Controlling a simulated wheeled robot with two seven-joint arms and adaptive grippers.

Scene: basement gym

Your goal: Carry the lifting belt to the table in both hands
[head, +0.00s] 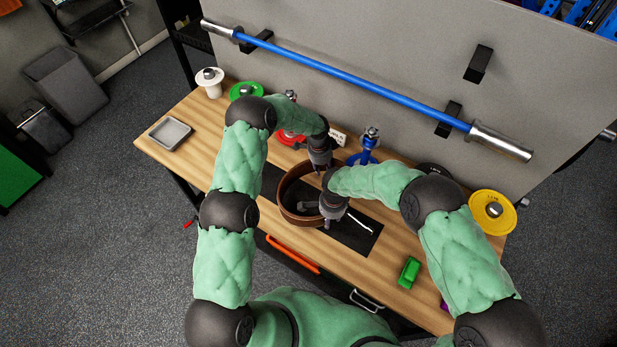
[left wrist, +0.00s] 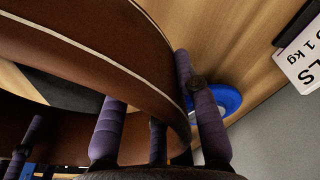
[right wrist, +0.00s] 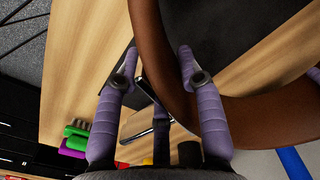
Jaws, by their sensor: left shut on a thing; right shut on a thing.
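The lifting belt is a brown leather ring (head: 283,194) at the middle of the wooden table (head: 222,125), over a black mat (head: 355,238). I cannot tell if it rests on the mat or hangs just above it. My left gripper (head: 318,166) is shut on the belt's far side; in the left wrist view the belt (left wrist: 90,55) passes between its purple fingers. My right gripper (head: 331,212) is shut on the near right side; in the right wrist view the belt wall (right wrist: 158,60) runs between its fingers. The grippers hide part of the ring.
A grey tray (head: 170,133) and a white weight (head: 209,82) stand at the left. A red plate (head: 290,138) and a blue stand (head: 366,152) are behind the belt. A yellow plate (head: 492,212) and green clip (head: 409,272) lie right. A blue barbell (head: 350,80) hangs above.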

